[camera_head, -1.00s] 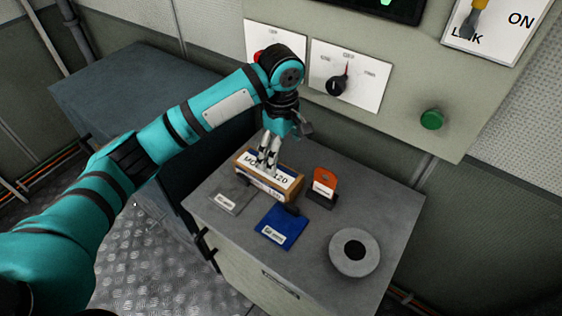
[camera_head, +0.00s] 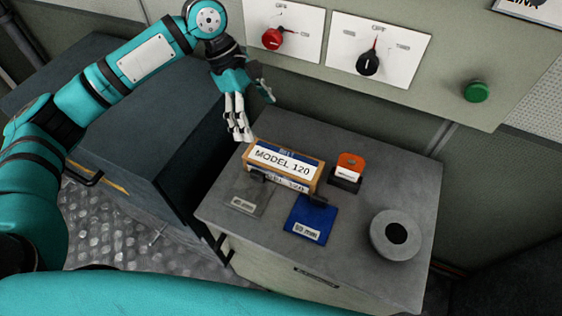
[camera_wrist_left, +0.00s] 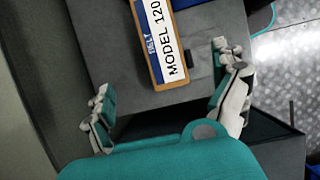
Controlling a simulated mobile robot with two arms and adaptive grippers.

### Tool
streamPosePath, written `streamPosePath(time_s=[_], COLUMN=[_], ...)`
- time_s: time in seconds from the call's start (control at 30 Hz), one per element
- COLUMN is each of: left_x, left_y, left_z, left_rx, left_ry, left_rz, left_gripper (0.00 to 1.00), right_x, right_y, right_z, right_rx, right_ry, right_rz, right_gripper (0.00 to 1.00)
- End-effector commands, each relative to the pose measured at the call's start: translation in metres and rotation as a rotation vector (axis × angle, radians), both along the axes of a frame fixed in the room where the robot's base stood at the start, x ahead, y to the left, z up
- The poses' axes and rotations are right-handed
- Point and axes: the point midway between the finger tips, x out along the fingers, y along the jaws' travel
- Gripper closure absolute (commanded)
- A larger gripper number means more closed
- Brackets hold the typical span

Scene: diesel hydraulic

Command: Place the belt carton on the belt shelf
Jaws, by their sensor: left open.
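The belt carton (camera_head: 284,159) is a tan box with a white "MODEL 120" label and a blue strip. It rests on the grey cabinet top, behind the small grey and blue label plates. My left gripper (camera_head: 252,117) is open and empty, above and to the left of the carton, apart from it. In the left wrist view the carton (camera_wrist_left: 162,40) lies beyond and between the spread fingers (camera_wrist_left: 162,72). My right gripper is out of view. I cannot make out which surface is the belt shelf.
The cabinet top (camera_head: 360,265) also holds a blue plate (camera_head: 311,219), a grey plate (camera_head: 247,197), an orange-tabbed block (camera_head: 347,172) and a grey ring (camera_head: 396,235). A panel with a red knob (camera_head: 272,39), black knob (camera_head: 369,62) and green button (camera_head: 477,91) stands behind. A dark cabinet (camera_head: 150,120) is left.

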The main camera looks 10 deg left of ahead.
Motion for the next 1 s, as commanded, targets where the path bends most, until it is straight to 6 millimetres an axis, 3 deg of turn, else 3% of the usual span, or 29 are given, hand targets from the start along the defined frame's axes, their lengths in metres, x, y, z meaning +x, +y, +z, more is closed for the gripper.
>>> streamPosePath(time_s=[0.17, 0.4, 0.63, 1.0], left_x=[-0.004, -0.007, -0.009, -0.015], left_y=[-0.016, -0.033, -0.04, -0.062], left_z=[-0.038, -0.08, -0.096, -0.137], left_rx=[0.002, 0.002, 0.002, 0.003], left_ry=[0.004, 0.002, 0.001, 0.0], left_rz=[-0.003, -0.002, -0.002, -0.001], left_gripper=[0.04, 0.04, 0.04, 0.04], right_x=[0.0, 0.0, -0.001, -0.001], right_y=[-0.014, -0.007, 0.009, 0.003], right_z=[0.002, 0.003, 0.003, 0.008], right_rx=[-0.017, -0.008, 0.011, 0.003], right_ry=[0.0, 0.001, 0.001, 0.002], right_rz=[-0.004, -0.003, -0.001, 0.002], right_gripper=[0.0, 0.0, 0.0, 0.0])
